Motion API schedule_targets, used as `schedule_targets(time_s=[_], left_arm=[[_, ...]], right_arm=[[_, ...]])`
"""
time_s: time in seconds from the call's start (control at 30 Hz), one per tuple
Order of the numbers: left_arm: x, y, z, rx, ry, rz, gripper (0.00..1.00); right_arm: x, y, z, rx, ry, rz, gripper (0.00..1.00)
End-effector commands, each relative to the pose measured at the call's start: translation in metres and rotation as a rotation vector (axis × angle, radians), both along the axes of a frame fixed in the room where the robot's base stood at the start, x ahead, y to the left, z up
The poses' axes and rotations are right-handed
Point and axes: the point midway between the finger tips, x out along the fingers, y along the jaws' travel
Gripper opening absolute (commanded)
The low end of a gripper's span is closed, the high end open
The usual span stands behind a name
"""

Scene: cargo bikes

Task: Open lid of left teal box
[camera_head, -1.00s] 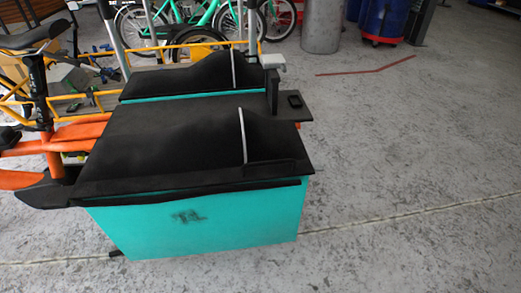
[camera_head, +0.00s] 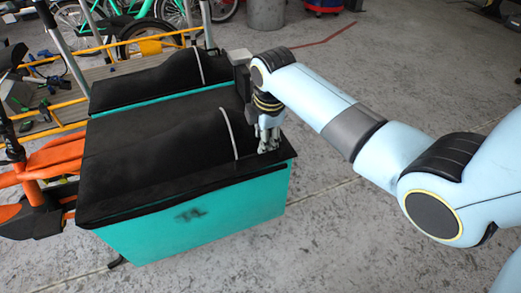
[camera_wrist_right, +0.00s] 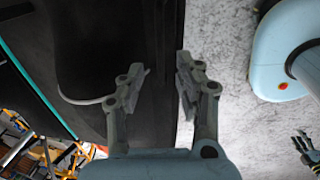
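The teal box (camera_head: 200,215) of a cargo bike stands in the middle of the head view, with its black lid (camera_head: 150,165) lying shut on top. A pale strap (camera_head: 228,132) crosses the lid. My right gripper (camera_head: 267,148) points down at the lid's right end, near the rim. In the right wrist view its two fingers (camera_wrist_right: 160,78) are apart, with the dark lid edge (camera_wrist_right: 166,110) below or between them; I cannot tell whether they touch it. My left gripper is absent from the head view; a small jointed shape at the wrist view's right edge may be it (camera_wrist_right: 306,148).
A second black cover (camera_head: 145,82) with a teal strip lies behind. Orange bike frame parts (camera_head: 50,160) are at left, and yellow rails (camera_head: 120,50) and green bikes stand behind. The grey floor (camera_head: 400,60) to the right is mostly clear.

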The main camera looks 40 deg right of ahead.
Motion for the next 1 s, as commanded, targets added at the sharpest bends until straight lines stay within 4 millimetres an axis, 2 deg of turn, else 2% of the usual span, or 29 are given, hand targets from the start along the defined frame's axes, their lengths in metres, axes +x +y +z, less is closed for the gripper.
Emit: schedule_targets(time_s=[0.03,0.1,0.3,0.67,0.73,0.93,1.0], left_arm=[[-0.001,0.003,-0.006,0.003,0.001,-0.001,0.40],[-0.001,0.005,-0.010,0.005,0.002,-0.002,0.40],[-0.002,0.006,-0.018,0.007,0.005,-0.002,0.40],[-0.002,0.006,-0.019,0.007,0.005,-0.002,0.40],[-0.002,0.006,-0.019,0.007,0.005,-0.002,0.40],[-0.002,0.006,-0.019,0.007,0.004,-0.002,0.40],[-0.002,0.006,-0.019,0.007,0.004,-0.002,0.40]], right_arm=[[0.001,0.000,-0.014,0.000,0.003,0.000,0.34],[0.004,-0.001,-0.028,0.000,0.004,0.000,0.34],[0.009,-0.002,-0.053,0.000,0.002,-0.001,0.34],[0.011,-0.003,-0.059,0.000,0.000,-0.001,0.34],[0.011,-0.003,-0.059,0.000,0.000,-0.001,0.29],[0.011,-0.003,-0.059,0.000,0.000,-0.001,0.03],[0.011,-0.003,-0.059,0.000,0.001,-0.001,0.00]])
